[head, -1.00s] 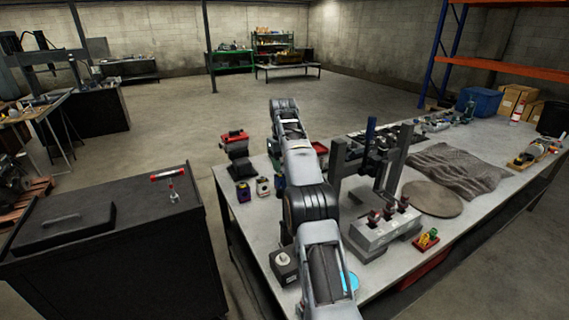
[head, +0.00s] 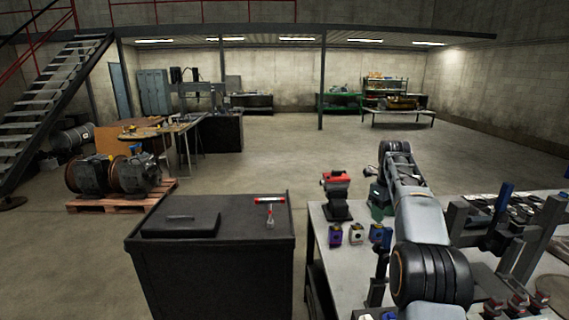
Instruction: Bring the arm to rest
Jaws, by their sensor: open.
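My arm (head: 418,215) rises from the bottom right of the head view over the near end of the workbench, bent at a dark joint at its top. My gripper does not show clearly; the arm's own links hide its end. I see nothing held.
The grey workbench (head: 325,257) bears a red-topped vise (head: 337,196), several small coloured blocks and a press frame (head: 528,240) close to my arm. A black cabinet (head: 213,265) with a red-capped tube (head: 270,200) stands left. Open floor (head: 290,155) lies behind.

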